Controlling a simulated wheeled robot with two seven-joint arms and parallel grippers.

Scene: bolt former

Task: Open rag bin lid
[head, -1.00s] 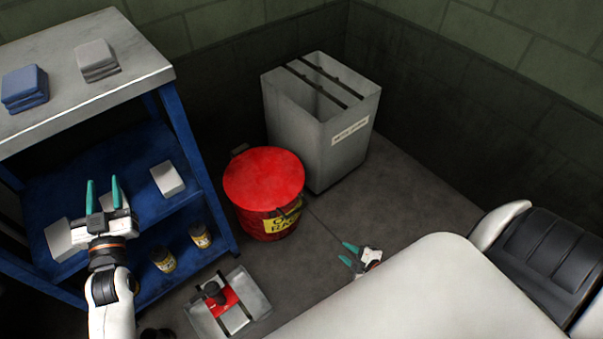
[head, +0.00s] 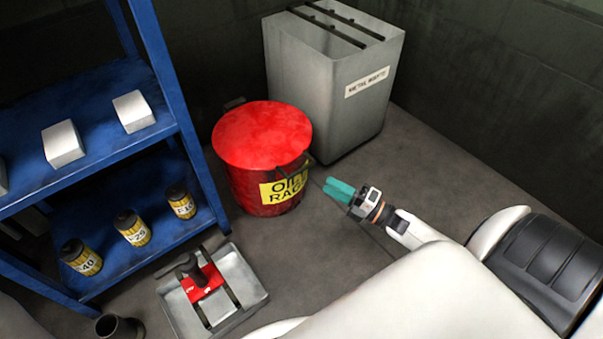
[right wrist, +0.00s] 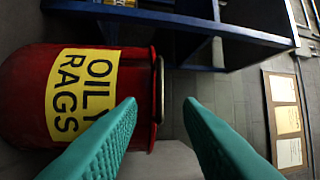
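The rag bin (head: 247,187) is a red drum with a yellow "OILY RAGS" label, standing on the floor. Its red lid (head: 262,135) lies flat and closed on top. A dark handle (head: 300,163) shows at the front right of the lid rim. My right gripper (head: 338,189) is just right of the bin, apart from it, with teal fingers. In the right wrist view the bin (right wrist: 30,100) appears on its side, and a handle bar (right wrist: 160,90) shows beyond the gap between the spread, empty fingers (right wrist: 160,105). My left gripper is out of view.
A grey metal waste bin (head: 328,95) stands right behind the rag bin. A blue shelf (head: 170,75) with several yellow-labelled cans (head: 132,228) is on the left. A grey tray (head: 245,280) with a red-based tool lies in front. Floor right of the bin is clear.

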